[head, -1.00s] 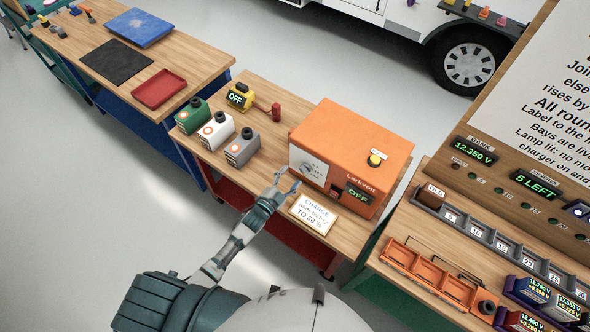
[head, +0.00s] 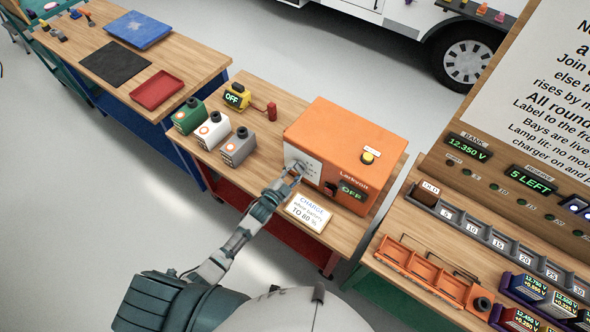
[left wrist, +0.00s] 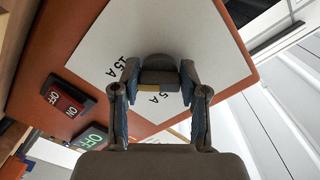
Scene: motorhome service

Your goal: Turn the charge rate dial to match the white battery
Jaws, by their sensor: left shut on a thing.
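The orange Larkvolt charger (head: 345,135) stands on the middle wooden bench. Its white dial panel (left wrist: 100,45) carries amp marks, two of them reading 15 A and 5 A in the left wrist view. My left gripper (head: 293,172) is at this panel, its fingers closed on both sides of the dark charge rate dial (left wrist: 159,72). The fingers partly hide the dial and its marks, so I cannot tell its setting. The charger's display (head: 353,192) reads OFF. The white battery (head: 212,132) stands between a green battery (head: 188,116) and a grey battery (head: 238,147). My right gripper is not in view.
A card (head: 308,212) about charging the white battery to 80 % lies before the charger. A red rocker switch (left wrist: 65,102) sits beside the dial panel. A yellow meter (head: 237,96) reading OFF stands behind the batteries. An orange tray (head: 430,272) lies on the right bench.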

